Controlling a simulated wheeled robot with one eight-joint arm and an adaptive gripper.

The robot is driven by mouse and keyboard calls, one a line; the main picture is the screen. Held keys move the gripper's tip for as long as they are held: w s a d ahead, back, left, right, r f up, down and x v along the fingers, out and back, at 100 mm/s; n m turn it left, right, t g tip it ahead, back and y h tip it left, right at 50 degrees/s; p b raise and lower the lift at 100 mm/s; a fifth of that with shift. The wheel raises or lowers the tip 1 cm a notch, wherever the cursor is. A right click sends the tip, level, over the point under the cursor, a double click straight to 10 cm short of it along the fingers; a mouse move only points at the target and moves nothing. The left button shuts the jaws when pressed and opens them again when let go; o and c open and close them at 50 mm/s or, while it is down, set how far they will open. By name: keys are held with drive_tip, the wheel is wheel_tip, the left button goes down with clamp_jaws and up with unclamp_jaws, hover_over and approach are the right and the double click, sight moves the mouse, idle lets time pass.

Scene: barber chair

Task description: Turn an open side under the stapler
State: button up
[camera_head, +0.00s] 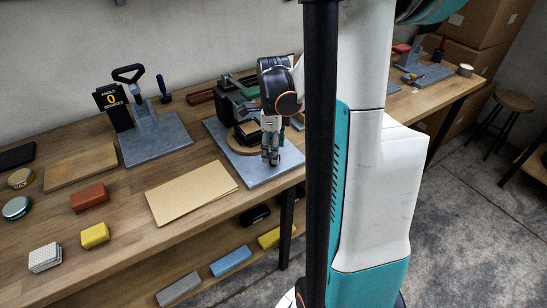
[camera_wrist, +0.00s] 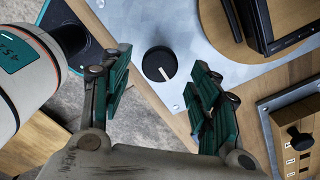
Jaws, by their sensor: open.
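The dark stapler (camera_head: 228,100) stands on a grey plate (camera_head: 288,172) on the workbench. A round wooden turntable (camera_head: 236,148) sits in front of it with a small black open-framed piece (camera_head: 246,134) on top; my gripper partly hides this in the head view. In the wrist view the turntable (camera_wrist: 232,38) and the black piece (camera_wrist: 262,22) are at the upper right. A black round knob (camera_wrist: 160,62) with a white pointer line is on the plate. My gripper (camera_head: 271,157) is open above the plate's front, its fingers on either side of the knob, contact unclear.
A wooden block with a small black knob (camera_wrist: 299,138) is at the wrist view's right. A brown folder (camera_head: 192,192) lies left of the plate. An angle sign (camera_head: 111,100) and lever stand (camera_head: 155,135) are further left.

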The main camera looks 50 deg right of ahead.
drive_tip(key=shift+f+b, duration=0.3)
drive_tip(key=shift+f, duration=0.9)
drive_tip(key=c, duration=1.1)
drive_tip(key=shift+o, duration=0.2)
drive_tip(key=shift+n, duration=0.3)
